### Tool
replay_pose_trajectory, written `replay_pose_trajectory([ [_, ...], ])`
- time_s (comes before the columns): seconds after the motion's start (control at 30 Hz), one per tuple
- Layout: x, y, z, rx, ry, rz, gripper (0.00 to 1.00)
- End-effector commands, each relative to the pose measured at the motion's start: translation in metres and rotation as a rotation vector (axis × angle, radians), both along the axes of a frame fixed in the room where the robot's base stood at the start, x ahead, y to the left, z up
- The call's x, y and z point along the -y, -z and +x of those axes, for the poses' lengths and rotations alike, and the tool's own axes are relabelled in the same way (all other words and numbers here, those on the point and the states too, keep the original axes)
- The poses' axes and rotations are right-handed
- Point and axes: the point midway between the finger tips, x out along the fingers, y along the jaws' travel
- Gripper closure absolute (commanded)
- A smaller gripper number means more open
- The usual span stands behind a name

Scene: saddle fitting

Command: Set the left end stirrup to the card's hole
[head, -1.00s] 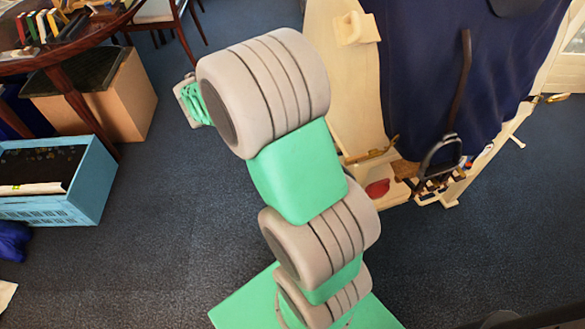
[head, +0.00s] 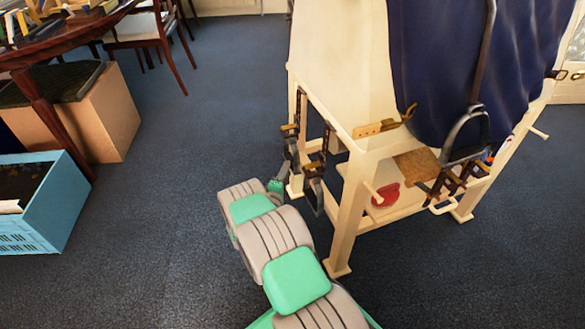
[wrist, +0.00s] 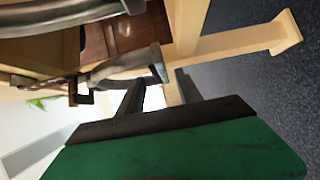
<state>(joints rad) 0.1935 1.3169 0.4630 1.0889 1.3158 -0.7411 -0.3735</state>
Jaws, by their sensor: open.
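A grey metal stirrup (head: 468,135) hangs on a dark strap against the navy cloth in the head view. At the stand's left end hang dark fittings with brown tops (head: 316,175); I cannot tell their exact shape. A tan strip with small holes (head: 376,128) sits on the stand's front edge. In the wrist view my gripper (wrist: 160,90) is open, its two dark fingers pointing at a grey metal bar (wrist: 125,66) just beyond them. A curved grey bar (wrist: 60,22) crosses the upper left. I see no clear contact. In the head view the fingertips are hard to make out.
The cream wooden stand (head: 346,215) has legs and rails close to my arm. A red round object (head: 385,195) is on its lower part. A blue crate (head: 45,205), a cardboard box (head: 105,115) and a table (head: 60,45) are at left. The floor between is clear.

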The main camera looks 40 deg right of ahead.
Motion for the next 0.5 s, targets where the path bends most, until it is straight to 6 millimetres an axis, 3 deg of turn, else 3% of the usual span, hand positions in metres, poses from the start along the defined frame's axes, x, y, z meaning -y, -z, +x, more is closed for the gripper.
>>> replay_pose_trajectory([
  [0.2, 0.036, 0.003, 0.021, 0.003, 0.006, 0.002, 0.58],
  [0.5, 0.046, 0.000, 0.028, 0.000, 0.004, 0.002, 0.58],
])
